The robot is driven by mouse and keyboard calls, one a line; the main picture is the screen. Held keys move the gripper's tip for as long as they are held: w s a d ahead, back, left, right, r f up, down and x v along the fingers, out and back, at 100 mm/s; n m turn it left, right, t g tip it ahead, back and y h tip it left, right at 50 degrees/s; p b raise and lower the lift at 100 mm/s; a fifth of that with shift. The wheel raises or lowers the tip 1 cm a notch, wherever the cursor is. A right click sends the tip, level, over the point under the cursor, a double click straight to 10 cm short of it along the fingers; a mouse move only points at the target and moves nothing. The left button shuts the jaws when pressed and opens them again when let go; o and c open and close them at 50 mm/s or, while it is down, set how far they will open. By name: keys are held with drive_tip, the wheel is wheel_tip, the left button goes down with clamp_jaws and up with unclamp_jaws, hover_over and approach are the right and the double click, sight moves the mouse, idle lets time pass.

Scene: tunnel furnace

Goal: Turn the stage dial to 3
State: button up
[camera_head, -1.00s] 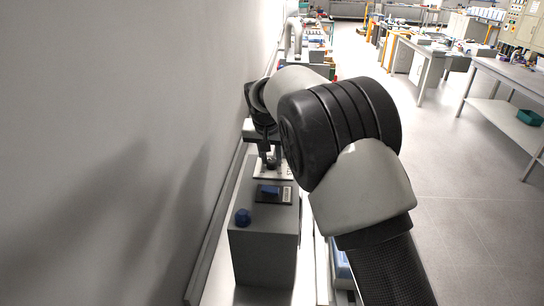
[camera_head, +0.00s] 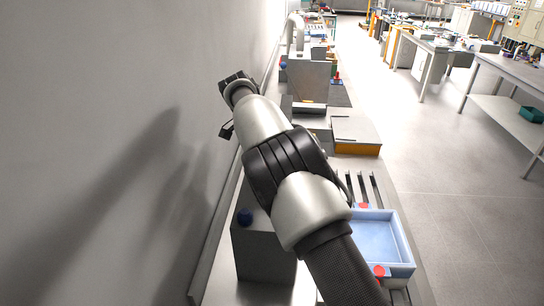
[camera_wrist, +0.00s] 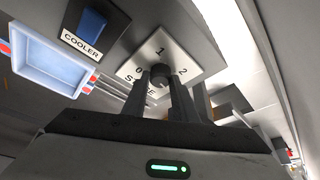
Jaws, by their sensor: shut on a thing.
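The stage dial shows in the wrist view as a white plate (camera_wrist: 184,40) marked 0, 1 and 2, with a partly covered STAGE label. Its dark round knob (camera_wrist: 160,71) sits between the fingertips of my gripper (camera_wrist: 160,82), which is shut on it. Any 3 mark is hidden or out of view, and I cannot read where the knob points. In the head view my arm covers the dial, and my fingertips cannot be made out there.
A blue switch (camera_wrist: 93,22) labelled COOLER is beside the dial plate. Bare wall (camera_head: 130,80) is close on the left.

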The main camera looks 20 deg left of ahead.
drive_tip(key=shift+m+g, duration=0.3)
drive_tip(key=shift+m, duration=0.3)
drive_tip(key=o, duration=1)
drive_tip(key=shift+o, duration=0.2)
